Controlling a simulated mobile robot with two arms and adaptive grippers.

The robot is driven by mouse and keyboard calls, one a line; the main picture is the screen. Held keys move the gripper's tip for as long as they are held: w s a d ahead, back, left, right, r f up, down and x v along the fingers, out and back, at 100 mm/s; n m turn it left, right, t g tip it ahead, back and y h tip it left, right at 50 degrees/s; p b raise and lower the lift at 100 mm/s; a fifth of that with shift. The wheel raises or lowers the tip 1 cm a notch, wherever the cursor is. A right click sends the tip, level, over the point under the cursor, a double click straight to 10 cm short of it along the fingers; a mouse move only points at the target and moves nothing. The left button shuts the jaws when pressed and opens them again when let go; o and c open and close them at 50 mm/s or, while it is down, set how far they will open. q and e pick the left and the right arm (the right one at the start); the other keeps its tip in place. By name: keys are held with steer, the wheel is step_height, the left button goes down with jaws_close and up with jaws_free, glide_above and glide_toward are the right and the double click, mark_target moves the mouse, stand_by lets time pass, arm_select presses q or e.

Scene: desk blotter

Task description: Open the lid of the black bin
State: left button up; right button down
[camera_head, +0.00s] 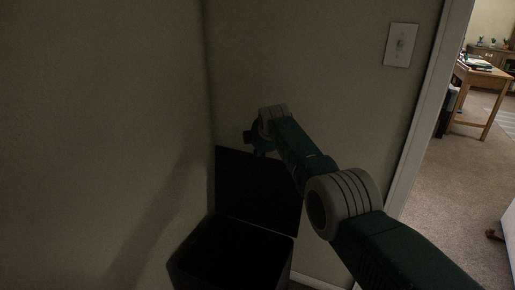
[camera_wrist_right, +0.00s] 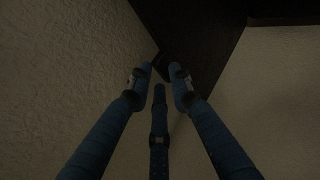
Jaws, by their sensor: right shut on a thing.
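The black bin (camera_head: 228,252) stands in the corner between two walls, its top open and its inside dark. Its lid (camera_head: 258,190) stands raised, near upright, against the wall behind. My right gripper (camera_head: 252,140) is at the lid's upper edge, its fingers partly hidden by my own wrist. In the right wrist view the three blue fingers (camera_wrist_right: 158,78) close around the tip of a dark corner of the lid (camera_wrist_right: 190,28). My left gripper is not in view.
Plain walls (camera_head: 100,110) stand close to the left of and behind the bin. A light switch (camera_head: 400,45) is on the wall at upper right. A doorway beyond it opens onto a carpeted room with a wooden desk (camera_head: 484,78).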

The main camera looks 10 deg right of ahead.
steer(key=shift+f, duration=0.45)
steer(key=shift+d, duration=0.1)
steer(key=c, duration=1.7)
jaws_free()
steer(key=shift+o, duration=0.2)
steer(key=shift+w, duration=0.2)
steer(key=shift+r, duration=0.15)
steer(key=shift+s+r, duration=0.3)
steer(key=shift+r, duration=0.2)
steer(key=v, duration=0.6)
steer(key=shift+s, duration=0.15)
steer(key=shift+f, duration=0.15)
